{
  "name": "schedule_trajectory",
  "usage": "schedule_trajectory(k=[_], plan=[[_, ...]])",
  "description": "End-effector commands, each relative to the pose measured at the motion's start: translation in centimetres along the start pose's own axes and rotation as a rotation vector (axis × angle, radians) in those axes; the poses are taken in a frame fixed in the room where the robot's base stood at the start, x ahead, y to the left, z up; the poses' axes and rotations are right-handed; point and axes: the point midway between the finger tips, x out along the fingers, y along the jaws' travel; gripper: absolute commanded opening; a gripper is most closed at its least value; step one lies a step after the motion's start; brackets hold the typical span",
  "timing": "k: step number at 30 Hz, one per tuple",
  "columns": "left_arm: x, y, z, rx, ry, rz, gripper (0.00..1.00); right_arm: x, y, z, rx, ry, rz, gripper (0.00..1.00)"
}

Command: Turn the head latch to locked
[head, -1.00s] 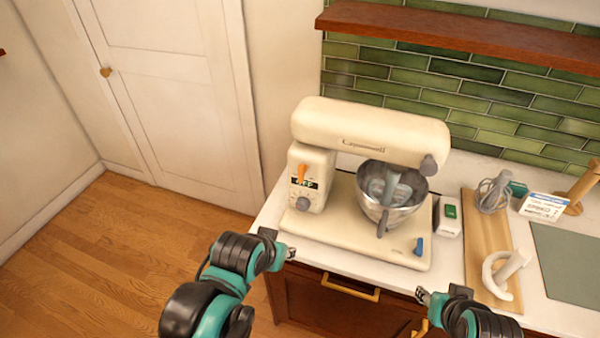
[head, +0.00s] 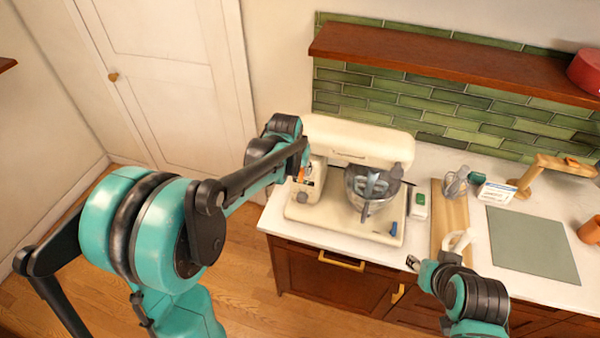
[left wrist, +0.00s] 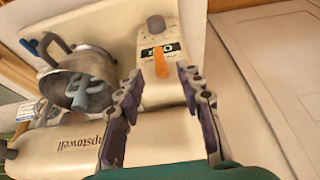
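The cream stand mixer (head: 360,140) stands on the counter, its head lowered over a steel bowl (head: 362,205). An orange lever (head: 301,174), apparently the head latch, is on its column above a grey knob (head: 300,197). In the left wrist view the lever (left wrist: 161,64) lies beside a small dark display (left wrist: 160,50). My left gripper (left wrist: 159,73) is open, its fingers on either side of the lever's end; contact is unclear. In the head view my left arm largely hides that gripper. My right gripper (head: 413,263) is low by the counter's front edge, away from the mixer.
A white and green box (head: 418,206), a wooden board (head: 450,215) with attachments and a grey-green mat (head: 531,243) lie right of the mixer. A wooden shelf (head: 450,55) hangs above the counter. Open floor and a white door (head: 175,80) are to the left.

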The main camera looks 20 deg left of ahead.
Motion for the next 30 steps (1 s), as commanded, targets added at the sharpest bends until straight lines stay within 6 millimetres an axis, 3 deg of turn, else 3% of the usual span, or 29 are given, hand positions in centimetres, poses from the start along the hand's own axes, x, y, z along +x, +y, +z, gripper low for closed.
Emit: schedule_trajectory(k=[9,21,22,26,30], plan=[[5.1,0.0,0.0,0.000,0.001,0.000,0.37,0.4,0.0,0.3,0.000,0.000,0.000,0.40],[6.2,0.0,0.0,0.000,0.001,0.000,0.37,0.4,0.0,0.3,0.000,0.000,0.000,0.40],[6.2,0.0,0.0,0.000,0.001,0.000,0.34,0.4,0.0,0.3,0.000,0.000,0.000,0.40],[6.2,0.0,0.0,0.000,0.001,0.000,0.00,0.4,0.0,0.3,0.000,0.000,0.000,0.40],[6.2,0.0,0.0,0.000,0.001,0.000,0.00,0.4,0.0,0.3,0.000,0.000,0.000,0.40]])
